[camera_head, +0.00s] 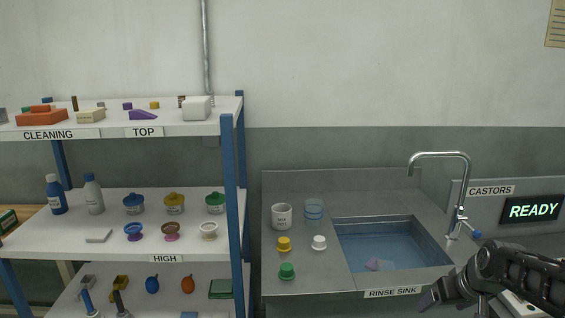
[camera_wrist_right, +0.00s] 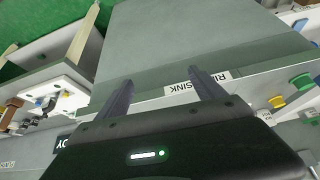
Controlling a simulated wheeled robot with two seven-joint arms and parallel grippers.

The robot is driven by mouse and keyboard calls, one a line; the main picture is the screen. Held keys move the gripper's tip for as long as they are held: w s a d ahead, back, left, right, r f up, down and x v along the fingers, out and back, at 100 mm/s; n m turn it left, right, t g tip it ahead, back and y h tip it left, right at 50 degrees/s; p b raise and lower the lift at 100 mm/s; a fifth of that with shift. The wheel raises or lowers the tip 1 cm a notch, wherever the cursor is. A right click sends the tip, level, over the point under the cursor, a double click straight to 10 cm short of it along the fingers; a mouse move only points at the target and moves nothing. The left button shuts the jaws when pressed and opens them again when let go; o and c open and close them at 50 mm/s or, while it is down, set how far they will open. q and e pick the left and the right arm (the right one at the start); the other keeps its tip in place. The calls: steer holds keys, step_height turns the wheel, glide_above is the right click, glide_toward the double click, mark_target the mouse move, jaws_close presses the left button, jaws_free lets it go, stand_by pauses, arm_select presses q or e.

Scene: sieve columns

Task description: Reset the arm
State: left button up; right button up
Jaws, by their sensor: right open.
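My right arm (camera_head: 520,272) comes in from the lower right in the head view. My right gripper (camera_head: 432,298) is in front of the rinse sink's right front corner, near the RINSE SINK label (camera_head: 392,293). In the right wrist view the two dark fingers (camera_wrist_right: 162,92) stand apart with nothing between them, and the gripper is open and empty. Beyond the fingers that view shows the grey sink front and the label upside down (camera_wrist_right: 196,84). My left gripper is not in view.
The rinse sink (camera_head: 345,235) holds water and a pale purple item (camera_head: 378,265). A mug (camera_head: 281,216), a clear blue cup (camera_head: 313,209) and small caps stand left of the basin. A tap (camera_head: 462,200) and READY display (camera_head: 533,211) are at right. A loaded shelf (camera_head: 120,235) stands left.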

steer(key=s+a+f+m+y+p, duration=0.2)
steer(key=s+a+f+y, duration=0.1)
steer(key=a+f, duration=1.65)
steer(key=s+a+f+g, duration=0.1)
steer(key=s+a+f, duration=0.3)
steer(key=s, duration=0.4)
steer(key=s+a+f+g+y+p, duration=0.1)
steer(key=s+a+f+g, duration=0.1)
steer(key=s+a+f, duration=0.2)
steer(key=s+a+f+n+g, duration=0.1)
steer(key=s+a+f, duration=0.4)
steer(key=s, duration=0.6)
steer(key=shift+s+a+g+y+p, duration=0.35)
steer(key=shift+a+g, duration=0.25)
steer(key=shift+a, duration=0.35)
steer(key=shift+w+f, duration=0.1)
